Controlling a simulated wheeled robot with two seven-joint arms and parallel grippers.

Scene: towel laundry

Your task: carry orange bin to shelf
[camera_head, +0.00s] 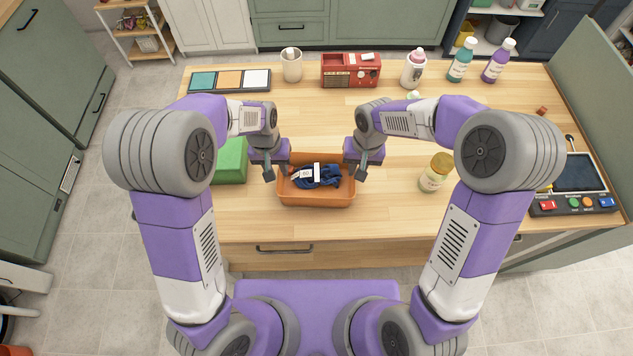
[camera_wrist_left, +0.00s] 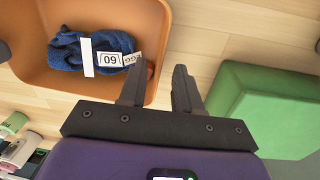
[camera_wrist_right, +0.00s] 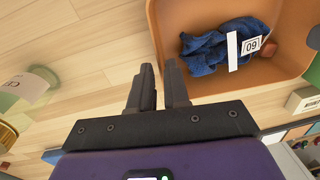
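The orange bin (camera_head: 316,197) stands on the wooden table in front of me, in the middle of the head view. A crumpled dark blue towel (camera_head: 322,176) with a white label marked 60 lies in it. My left gripper (camera_head: 268,174) is at the bin's left side; the left wrist view shows its fingers (camera_wrist_left: 158,85) apart, one over the bin and one outside its wall. My right gripper (camera_head: 361,170) is at the right side; its fingers (camera_wrist_right: 161,80) have a narrower gap near the bin's wall. Contact with the bin cannot be made out.
A green block (camera_head: 230,162) stands close to my left gripper. A jar with a yellow lid (camera_head: 437,171) stands to the right. A red radio (camera_head: 350,70), a cup (camera_head: 291,65) and bottles line the back. A shelf rack (camera_head: 137,28) stands far left; a control panel (camera_head: 575,204) sits right.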

